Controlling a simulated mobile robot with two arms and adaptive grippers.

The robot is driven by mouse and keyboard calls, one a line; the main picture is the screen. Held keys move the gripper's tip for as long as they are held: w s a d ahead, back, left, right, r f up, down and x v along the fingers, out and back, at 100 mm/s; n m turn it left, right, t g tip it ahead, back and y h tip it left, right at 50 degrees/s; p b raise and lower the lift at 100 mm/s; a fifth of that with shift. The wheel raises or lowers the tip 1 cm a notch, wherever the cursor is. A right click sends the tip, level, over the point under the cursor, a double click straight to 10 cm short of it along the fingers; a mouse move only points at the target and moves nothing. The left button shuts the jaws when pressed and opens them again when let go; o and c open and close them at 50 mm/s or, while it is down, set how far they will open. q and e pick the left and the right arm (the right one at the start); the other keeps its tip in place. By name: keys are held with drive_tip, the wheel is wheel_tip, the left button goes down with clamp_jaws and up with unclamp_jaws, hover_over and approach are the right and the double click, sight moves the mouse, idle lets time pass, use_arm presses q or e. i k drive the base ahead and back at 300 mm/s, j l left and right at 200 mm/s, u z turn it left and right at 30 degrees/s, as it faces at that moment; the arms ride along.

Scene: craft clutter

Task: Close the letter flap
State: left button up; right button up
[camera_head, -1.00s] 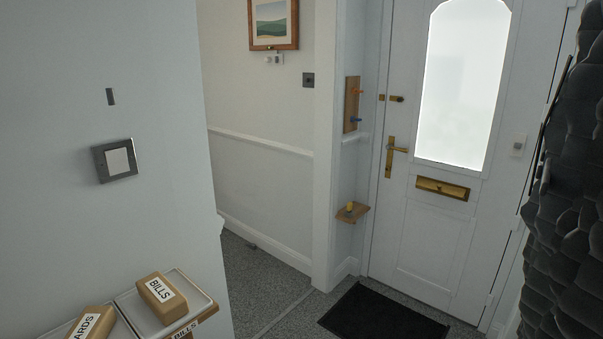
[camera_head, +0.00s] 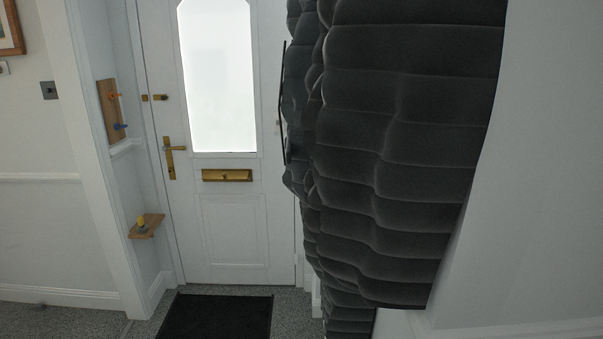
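The brass letter slot (camera_head: 227,175) is set across the middle of the white front door (camera_head: 235,235), below the frosted glass pane. From this distance I cannot tell whether its flap is open or shut. A brass door handle (camera_head: 171,152) is at its upper left. Neither of my grippers is in view.
A black doormat (camera_head: 216,316) lies before the door. A key board (camera_head: 111,110) and a small wooden shelf (camera_head: 145,228) are on the left wall. The visible floor is otherwise clear.

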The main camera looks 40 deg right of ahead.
sight(236, 175)
drive_tip(key=z, duration=0.7)
drive_tip(key=u, duration=0.45)
drive_tip(key=i+u, duration=0.1)
drive_tip(key=u, duration=0.75)
drive_tip(key=i+u, duration=0.1)
drive_tip(key=u, duration=0.75)
drive_tip(key=i+u, duration=0.1)
drive_tip(key=u, duration=0.35)
drive_tip(key=l+u, duration=0.1)
drive_tip(key=u, duration=0.35)
drive_tip(key=i+l+u, duration=0.1)
drive_tip(key=l+u, duration=0.2)
drive_tip(key=l, duration=0.25)
drive_tip(key=l+u, duration=0.25)
drive_tip(key=l, duration=0.25)
drive_tip(key=l+u, duration=0.1)
drive_tip(key=l, duration=1.1)
drive_tip(key=k+l+u, duration=0.15)
drive_tip(key=l, duration=1)
drive_tip(key=l+z, duration=0.2)
drive_tip(key=l, duration=0.4)
drive_tip(key=i+l+z, duration=0.15)
drive_tip(key=l, duration=0.45)
drive_tip(key=z, duration=0.4)
drive_tip(key=l+z, duration=0.1)
drive_tip(key=z, duration=0.35)
drive_tip(key=i+z, duration=0.1)
drive_tip(key=z, duration=0.7)
